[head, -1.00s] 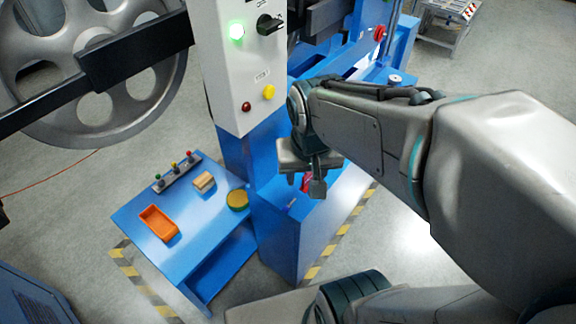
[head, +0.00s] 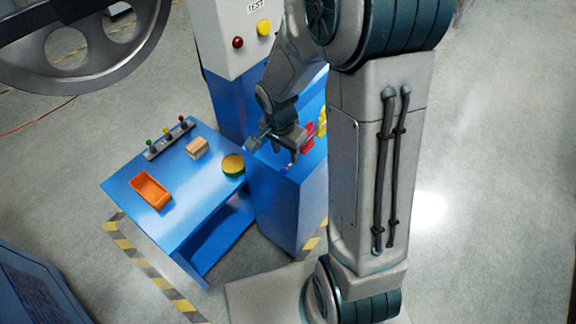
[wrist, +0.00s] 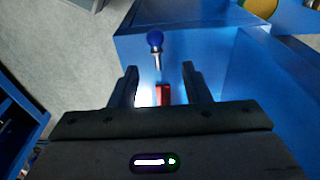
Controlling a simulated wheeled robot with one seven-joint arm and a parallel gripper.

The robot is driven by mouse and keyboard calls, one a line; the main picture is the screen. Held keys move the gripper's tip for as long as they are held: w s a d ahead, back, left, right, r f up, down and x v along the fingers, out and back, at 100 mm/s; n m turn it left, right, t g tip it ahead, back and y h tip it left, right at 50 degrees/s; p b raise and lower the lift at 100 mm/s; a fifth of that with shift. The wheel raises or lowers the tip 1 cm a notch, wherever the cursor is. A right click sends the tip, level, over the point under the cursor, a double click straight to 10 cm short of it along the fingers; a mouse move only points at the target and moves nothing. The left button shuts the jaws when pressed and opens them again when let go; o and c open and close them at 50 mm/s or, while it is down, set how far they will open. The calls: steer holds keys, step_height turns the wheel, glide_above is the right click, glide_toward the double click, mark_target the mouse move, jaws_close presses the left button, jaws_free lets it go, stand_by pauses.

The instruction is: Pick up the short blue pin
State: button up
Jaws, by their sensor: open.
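The short blue pin (wrist: 155,40) has a round blue head on a short metal shaft. In the wrist view it is at the top middle, over the top of the blue machine block. My gripper (wrist: 158,76) is open, and its two dark fingers point toward the pin. The pin's head lies past the fingertips, not between them.
A red part (wrist: 163,95) shows between my fingers, lower in the wrist view. In the head view, red (head: 308,138) and yellow (head: 323,120) parts stand on the block. A side table (head: 130,202) at left holds an orange tray (head: 150,191), a pin rack (head: 169,139) and a round yellow-green piece (head: 233,164).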

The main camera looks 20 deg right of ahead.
mark_target(288, 165)
steer(key=f, duration=0.5)
steer(key=shift+d+f, duration=0.1)
steer(key=shift+d, duration=0.15)
steer(key=shift+c, duration=0.3)
jaws_close()
